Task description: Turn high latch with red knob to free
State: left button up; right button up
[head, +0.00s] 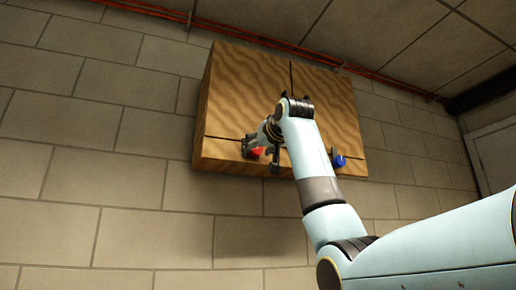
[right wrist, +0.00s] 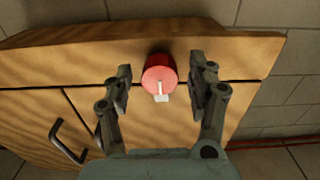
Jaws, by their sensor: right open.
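The latch's red knob (right wrist: 158,72) sits on the wooden cabinet (right wrist: 55,70) in the right wrist view, with a small white pointer at its front. My right gripper (right wrist: 160,95) is open, with one finger on each side of the knob and gaps between the fingers and the knob. In the head view the red knob (head: 257,152) shows at the cabinet's lower left, partly hidden by my right gripper (head: 258,147). The wooden cabinet (head: 235,85) hangs high on the wall. My left gripper is not in view.
A blue knob (head: 339,160) is on the cabinet's lower right, beside my right arm. A dark handle (right wrist: 68,140) shows on a cabinet door in the right wrist view. A red pipe (head: 240,35) runs along the wall above. The brick wall (head: 100,170) left of the cabinet is clear.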

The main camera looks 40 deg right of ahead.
jog(key=c, duration=1.1)
jog(key=shift+c, duration=0.2)
jog(key=n+p, duration=0.2)
jog(key=shift+r+p, duration=0.15)
jog(key=shift+p, duration=0.2)
jog(key=shift+d+n+p, duration=0.15)
jog(key=shift+n+p, duration=7.85)
jog(key=shift+p, duration=1.25)
jog(key=o, duration=1.1)
